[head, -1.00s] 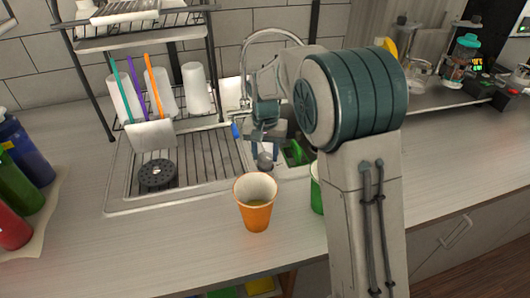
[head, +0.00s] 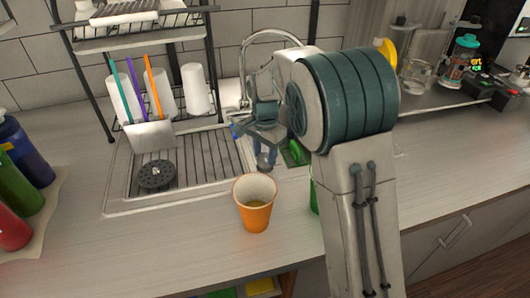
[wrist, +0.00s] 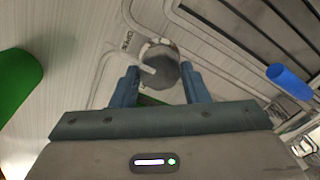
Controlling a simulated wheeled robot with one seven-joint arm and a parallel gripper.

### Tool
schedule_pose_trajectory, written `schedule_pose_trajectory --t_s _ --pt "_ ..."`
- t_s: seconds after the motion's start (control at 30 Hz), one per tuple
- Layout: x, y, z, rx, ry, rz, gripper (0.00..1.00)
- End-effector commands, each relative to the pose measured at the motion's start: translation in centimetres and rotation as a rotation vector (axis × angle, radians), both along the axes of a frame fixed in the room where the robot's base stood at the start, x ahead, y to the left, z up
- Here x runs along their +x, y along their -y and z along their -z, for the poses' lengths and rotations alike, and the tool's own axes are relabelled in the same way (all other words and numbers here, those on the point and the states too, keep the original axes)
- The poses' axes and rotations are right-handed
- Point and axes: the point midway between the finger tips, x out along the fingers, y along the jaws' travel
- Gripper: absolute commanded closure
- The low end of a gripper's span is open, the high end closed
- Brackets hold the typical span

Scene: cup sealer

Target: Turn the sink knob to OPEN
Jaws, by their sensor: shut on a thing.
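The sink knob (wrist: 162,62) is a round grey knob with a white pointer mark, seen in the wrist view between my fingertips. Its white mark points to the left in that view, below a small printed label (wrist: 126,41) that appears to read OPEN. In the head view, the knob (head: 265,161) sits at the front right of the sink (head: 118,195). My gripper (wrist: 157,84) is shut on the knob, one blue finger on each side. It also shows in the head view (head: 265,150), pointing down, partly hidden by my arm.
An orange cup (head: 255,216) stands in front of the knob. A green cup (head: 314,198) is mostly hidden behind my arm. A faucet (head: 246,55) rises behind my gripper. A dish rack (head: 105,100) stands at the back left, with bottles (head: 20,150) at the left edge.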

Motion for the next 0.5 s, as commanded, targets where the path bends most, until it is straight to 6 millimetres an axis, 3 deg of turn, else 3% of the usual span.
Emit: schedule_pose_trajectory --t_s 0.4,0.43,0.5 --pt "0.05 -0.05 -0.09 0.002 0.003 0.008 0.82" --pt "0.05 -0.05 -0.09 0.002 0.003 0.008 0.53" --pt "0.05 -0.04 -0.09 0.002 0.003 0.008 0.37"
